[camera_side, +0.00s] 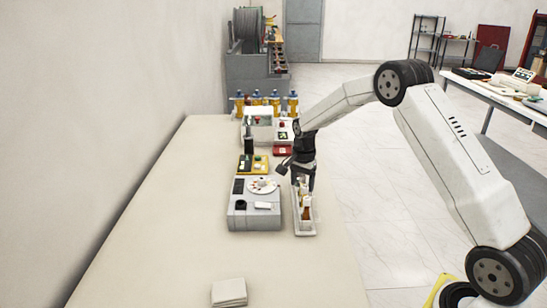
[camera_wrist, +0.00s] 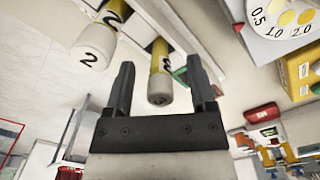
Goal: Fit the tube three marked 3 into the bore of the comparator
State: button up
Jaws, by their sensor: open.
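The comparator (camera_side: 254,213) is a grey box on the table with a round colour disc (camera_side: 262,186) on top. Its disc also shows at the upper right of the wrist view (camera_wrist: 284,14). A white rack (camera_side: 305,228) beside it holds tubes. In the wrist view, tube three (camera_wrist: 158,91) has a yellow body and a white end, with a partly hidden mark. It lies between the fingers of my gripper (camera_wrist: 161,66), with gaps on both sides. My gripper is open over the rack in the side view (camera_side: 303,184). The bore is hard to make out.
A tube marked 2 (camera_wrist: 92,51) stands close to the left finger. A yellow tray (camera_side: 253,165), a red-based device (camera_side: 283,141) and several yellow-and-blue bottles (camera_side: 265,101) are behind. A white stack (camera_side: 229,292) lies in front. The table's left side is clear.

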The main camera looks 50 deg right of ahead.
grip_shut()
jog(key=shift+r, duration=0.15)
notch_tip(320, 180, up, 10)
jog(key=shift+f, duration=0.1)
dwell(0.7)
dwell(0.4)
